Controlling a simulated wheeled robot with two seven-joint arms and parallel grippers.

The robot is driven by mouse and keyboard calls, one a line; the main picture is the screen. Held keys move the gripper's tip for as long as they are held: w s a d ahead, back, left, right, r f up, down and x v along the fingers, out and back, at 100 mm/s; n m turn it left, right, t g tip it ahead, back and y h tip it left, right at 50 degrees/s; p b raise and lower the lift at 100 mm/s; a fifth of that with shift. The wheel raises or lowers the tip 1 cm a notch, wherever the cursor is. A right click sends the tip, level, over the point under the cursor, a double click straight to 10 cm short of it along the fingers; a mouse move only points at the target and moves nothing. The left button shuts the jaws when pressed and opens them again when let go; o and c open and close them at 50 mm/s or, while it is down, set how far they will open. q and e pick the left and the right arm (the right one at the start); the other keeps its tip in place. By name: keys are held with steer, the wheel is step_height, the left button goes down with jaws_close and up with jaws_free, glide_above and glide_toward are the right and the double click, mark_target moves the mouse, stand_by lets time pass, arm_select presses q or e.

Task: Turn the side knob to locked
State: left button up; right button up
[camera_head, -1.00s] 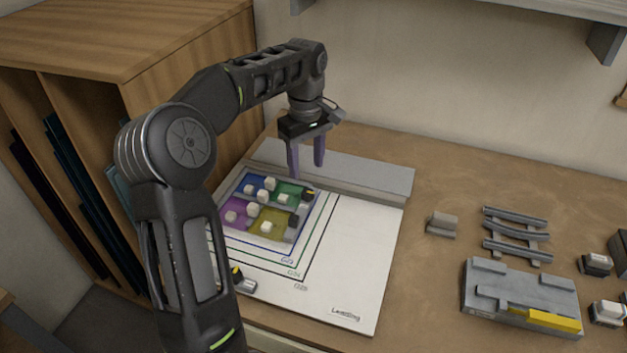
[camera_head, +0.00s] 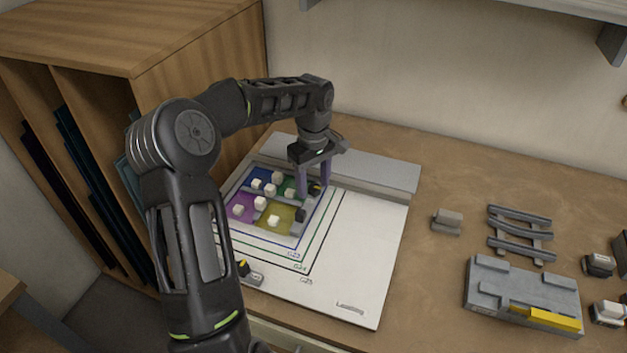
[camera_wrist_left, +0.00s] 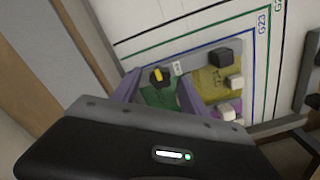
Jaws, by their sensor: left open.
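A black knob with a yellow mark (camera_head: 314,188) sits at the right back corner of the coloured panel (camera_head: 290,236). In the left wrist view the knob (camera_wrist_left: 157,76) appears between the fingers, its yellow bar lying nearly up and down in the picture. My left gripper (camera_head: 313,193) is open, pointing down with its fingers around or just above this knob; contact is unclear. A second black knob with a yellow mark (camera_head: 243,267) stands at the board's front left, beside a small label plate. I cannot tell which knob is the side knob. My right gripper is not in view.
Several white cubes (camera_head: 277,178) sit on the panel's coloured fields, with a black block (camera_head: 300,214) at its right edge. The white board (camera_head: 360,240) is clear on the right. A grey fixture with a yellow bar (camera_head: 520,290) and rails (camera_head: 519,232) lie further right.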

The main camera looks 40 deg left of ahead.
arm_select(q)
jaws_close()
stand_by(0.5)
